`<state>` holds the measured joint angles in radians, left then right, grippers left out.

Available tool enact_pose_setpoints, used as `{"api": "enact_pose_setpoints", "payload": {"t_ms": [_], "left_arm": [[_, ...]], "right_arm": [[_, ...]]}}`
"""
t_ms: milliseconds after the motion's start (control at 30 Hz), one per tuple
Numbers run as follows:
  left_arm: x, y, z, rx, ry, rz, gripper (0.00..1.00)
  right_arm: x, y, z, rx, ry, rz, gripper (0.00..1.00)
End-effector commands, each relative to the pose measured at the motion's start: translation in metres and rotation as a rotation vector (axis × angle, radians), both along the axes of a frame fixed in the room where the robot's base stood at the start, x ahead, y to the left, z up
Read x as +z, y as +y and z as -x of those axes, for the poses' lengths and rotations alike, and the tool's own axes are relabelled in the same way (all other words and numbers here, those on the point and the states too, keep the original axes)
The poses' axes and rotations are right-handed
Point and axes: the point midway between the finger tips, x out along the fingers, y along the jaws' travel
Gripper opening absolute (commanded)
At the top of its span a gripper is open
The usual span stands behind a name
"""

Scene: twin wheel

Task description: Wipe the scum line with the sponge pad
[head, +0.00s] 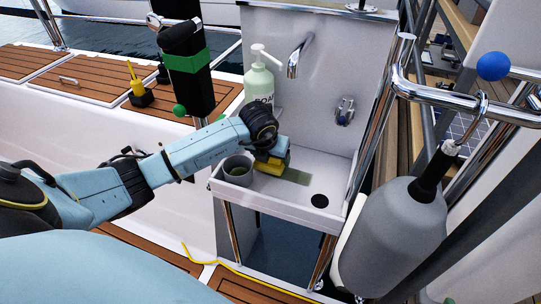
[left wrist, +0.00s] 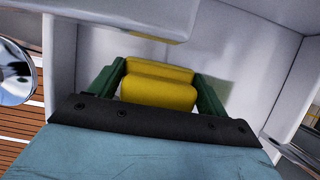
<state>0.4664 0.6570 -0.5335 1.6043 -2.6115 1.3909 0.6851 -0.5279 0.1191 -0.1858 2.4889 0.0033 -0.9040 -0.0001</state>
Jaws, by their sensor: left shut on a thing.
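My left gripper (head: 271,160) reaches into the white sink (head: 334,221) from the left. It is shut on the yellow sponge pad (head: 273,167). In the left wrist view the sponge pad (left wrist: 158,90) sits between the two green fingers of the gripper (left wrist: 160,80). The scum line (head: 297,177) is a dull green streak on the sink, just right of the sponge pad. The pad hides any part beneath it, and I cannot tell whether the pad touches the surface. My right gripper is not in view.
A grey cup (head: 237,171) stands in the sink's left corner, close to the gripper. A soap bottle (head: 259,84) and a faucet (head: 298,55) are behind. The drain (head: 319,201) is at right. A grey fender (head: 392,238) and steel rails (head: 387,100) crowd the right.

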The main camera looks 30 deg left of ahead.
Motion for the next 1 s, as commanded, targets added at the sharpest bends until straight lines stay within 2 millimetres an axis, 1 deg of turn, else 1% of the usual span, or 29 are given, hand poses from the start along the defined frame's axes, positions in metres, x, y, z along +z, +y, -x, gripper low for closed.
{"api": "enact_pose_setpoints", "payload": {"t_ms": [200, 833, 933, 1000], "left_arm": [[-0.001, 0.0, 0.0, 0.0, -0.001, 0.0, 0.58], [-0.012, 0.0, 0.0, 0.0, -0.001, 0.0, 0.58], [-0.012, -0.006, -0.002, -0.001, -0.001, 0.003, 0.58], [-0.012, -0.015, -0.004, -0.002, -0.001, 0.003, 0.58]], "right_arm": [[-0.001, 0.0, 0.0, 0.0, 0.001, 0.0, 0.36], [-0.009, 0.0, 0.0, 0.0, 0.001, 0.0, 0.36], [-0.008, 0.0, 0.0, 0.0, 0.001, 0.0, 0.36], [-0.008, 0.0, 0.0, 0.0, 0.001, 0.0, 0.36]]}}
